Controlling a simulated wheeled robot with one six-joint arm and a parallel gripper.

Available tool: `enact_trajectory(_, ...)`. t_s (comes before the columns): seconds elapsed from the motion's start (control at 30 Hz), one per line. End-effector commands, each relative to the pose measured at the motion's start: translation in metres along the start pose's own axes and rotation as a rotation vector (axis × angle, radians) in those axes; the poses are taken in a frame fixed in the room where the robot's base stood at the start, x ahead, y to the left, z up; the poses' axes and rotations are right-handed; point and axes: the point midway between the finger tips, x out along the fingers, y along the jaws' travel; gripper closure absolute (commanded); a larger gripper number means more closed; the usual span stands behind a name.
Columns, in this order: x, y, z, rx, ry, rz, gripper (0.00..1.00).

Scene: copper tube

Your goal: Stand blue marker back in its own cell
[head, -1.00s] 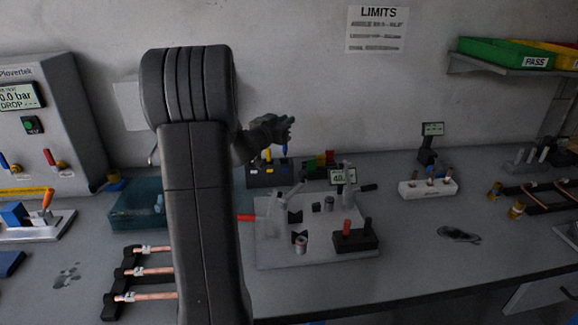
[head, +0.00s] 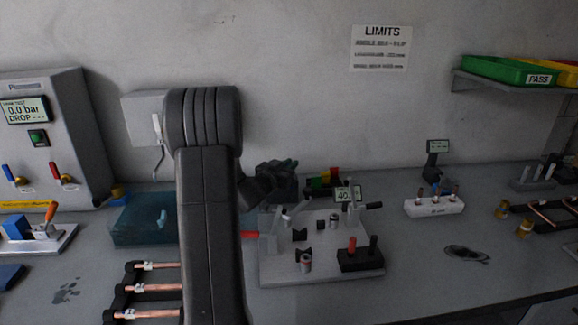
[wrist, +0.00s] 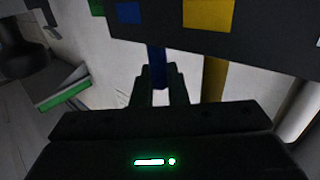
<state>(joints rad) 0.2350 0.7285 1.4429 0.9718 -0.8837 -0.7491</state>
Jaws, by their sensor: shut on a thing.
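My gripper (head: 272,182) is at the back of the bench, in front of the marker holder (head: 285,193), which it partly hides. In the wrist view the gripper (wrist: 162,88) is shut on the blue marker (wrist: 157,78), which stands between the two fingers. The dark holder (wrist: 255,38) fills the top of that view, with blue and yellow squares on its face. How deep the blue marker sits, I cannot tell.
The fixture plate (head: 285,270) with levers and posts stands just in front of the holder. A teal bin (head: 138,222) is to the left. A white rack (head: 433,207) stands further right.

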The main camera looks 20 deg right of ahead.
Motion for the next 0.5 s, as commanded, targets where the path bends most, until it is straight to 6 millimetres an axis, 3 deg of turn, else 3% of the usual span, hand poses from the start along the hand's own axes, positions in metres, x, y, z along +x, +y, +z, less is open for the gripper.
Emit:
enact_trajectory(0.1, 0.0, 0.0, 0.0013, 0.0, 0.0, 0.0, 0.78)
enact_trajectory(0.43, 0.0, 0.0, -0.0043, 0.0, 0.0, 0.0, 0.78)
enact_trajectory(0.5, -0.009, -0.0006, -0.0013, 0.0, -0.001, -0.002, 0.78)
